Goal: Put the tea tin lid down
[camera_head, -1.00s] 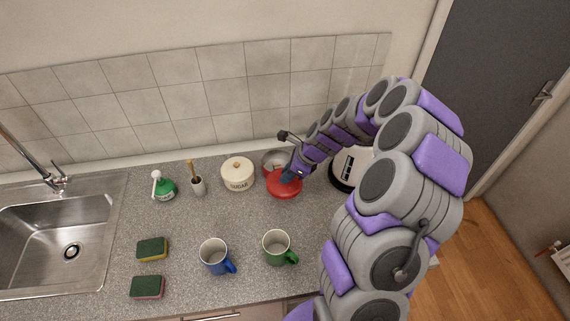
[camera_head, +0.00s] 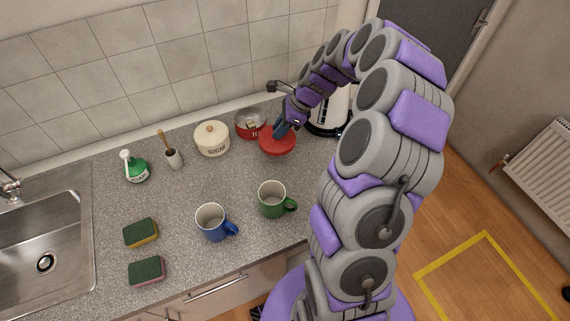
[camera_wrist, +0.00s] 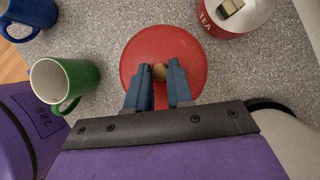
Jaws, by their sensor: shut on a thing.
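The red tea tin lid (camera_head: 277,146) has a small round knob (camera_wrist: 158,72). My gripper (camera_head: 283,129) is shut on the knob, with its two blue-grey fingers (camera_wrist: 157,72) either side of it in the wrist view. The lid is held level, low over the counter beside the tin; I cannot tell whether it touches the surface. The red tea tin (camera_head: 250,124) stands open just left of the lid in the head view. In the wrist view the tin (camera_wrist: 222,22) is at the top right, with a small tan block inside.
A cream sugar pot (camera_head: 212,140) stands left of the tin. A green mug (camera_head: 272,200) and a blue mug (camera_head: 211,223) stand nearer the front edge. A white and black appliance (camera_head: 328,112) is close on the right, behind my arm. Bare counter (camera_head: 235,178) lies between the pot and mugs.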

